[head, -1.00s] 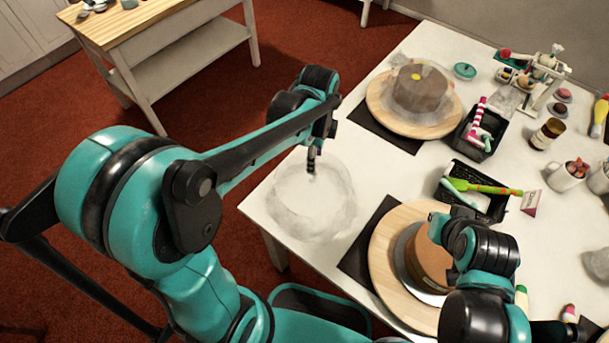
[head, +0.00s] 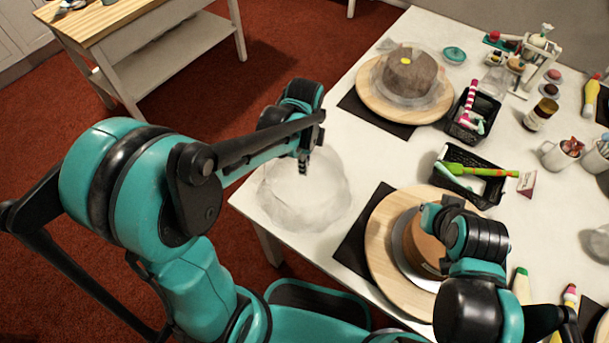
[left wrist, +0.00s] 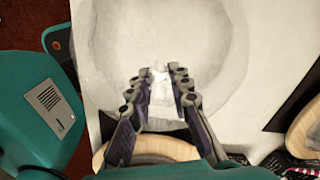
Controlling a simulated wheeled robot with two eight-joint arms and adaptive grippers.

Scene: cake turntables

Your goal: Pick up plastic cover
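The clear plastic cover (head: 328,212) is a see-through dome on the white table's near left corner. It also fills much of the left wrist view (left wrist: 110,60), with a small knob (left wrist: 160,73) at its top. My left gripper (head: 304,172) is over the cover's top, pointing down. In the left wrist view its two fingers (left wrist: 163,74) are apart, one on each side of the knob; I cannot tell whether they touch it. My right arm reaches over the near chocolate cake (head: 420,251), and its fingers are hidden.
The near cake stands on a wooden turntable (head: 375,235) right of the cover. A second covered cake (head: 410,70) stands on a turntable farther back. Black baskets (head: 470,155) and mugs (head: 560,155) lie to the right. The table's left edge is close to the cover.

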